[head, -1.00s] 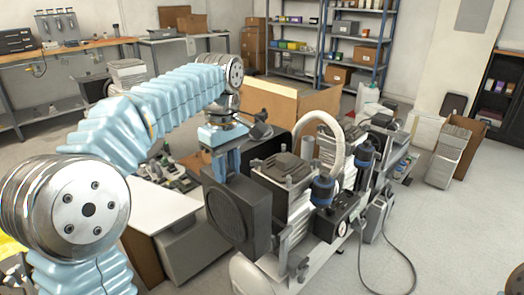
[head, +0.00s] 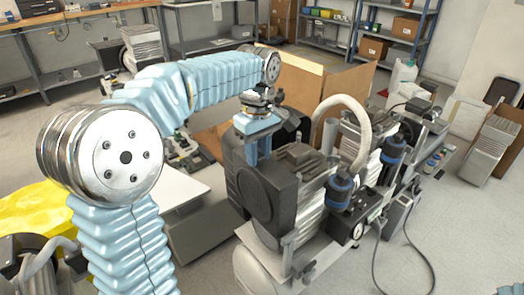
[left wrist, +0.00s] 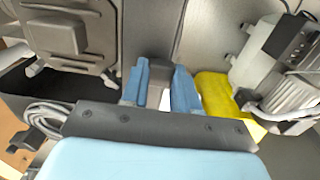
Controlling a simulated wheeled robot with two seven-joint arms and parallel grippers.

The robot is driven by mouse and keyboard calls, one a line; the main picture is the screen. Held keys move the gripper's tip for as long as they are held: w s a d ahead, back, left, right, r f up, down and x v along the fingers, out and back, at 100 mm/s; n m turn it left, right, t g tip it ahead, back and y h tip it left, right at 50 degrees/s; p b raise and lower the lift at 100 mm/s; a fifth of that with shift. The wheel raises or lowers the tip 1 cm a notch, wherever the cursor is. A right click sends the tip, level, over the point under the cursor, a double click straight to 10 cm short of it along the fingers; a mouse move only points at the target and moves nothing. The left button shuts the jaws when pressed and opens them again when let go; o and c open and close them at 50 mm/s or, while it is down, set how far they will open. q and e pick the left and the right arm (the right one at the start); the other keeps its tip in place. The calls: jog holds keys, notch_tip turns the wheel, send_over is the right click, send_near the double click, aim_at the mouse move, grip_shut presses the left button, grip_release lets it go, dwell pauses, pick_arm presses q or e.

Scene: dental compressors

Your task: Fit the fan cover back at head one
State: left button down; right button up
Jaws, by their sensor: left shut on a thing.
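The fan cover (head: 259,203) is a black square shell with a round grille on its outer face. It stands upright at the near-left side of compressor head one (head: 312,210), which has silver fins and a dark top. From the head view I cannot tell whether it is seated or just close. My left gripper (head: 258,146) is above the cover, its blue fingers pointing down and shut on it. In the left wrist view, the fingers (left wrist: 158,92) pinch a dark block (left wrist: 158,72) of the cover. The cover's inner side is hidden. My right gripper is not in view.
A second finned head with a pale curved hose (head: 357,125) stands behind. A blue-topped filter (head: 340,190) and gauge box are close on the right. An open cardboard box (head: 340,88) is behind. A yellow cloth (head: 38,208) lies at left. The floor at right is mostly clear, with a cable.

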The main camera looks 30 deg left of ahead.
pick_arm(q)
jog(key=shift+f, duration=1.05)
notch_tip(320, 180, down, 17)
jog(key=b, duration=0.3)
dwell(0.8)
jog(key=shift+f+p, duration=0.35)
jog(key=shift+p, duration=0.15)
dwell(0.9)
jog(key=c, duration=0.8)
grip_release()
jog(key=shift+o, duration=0.6)
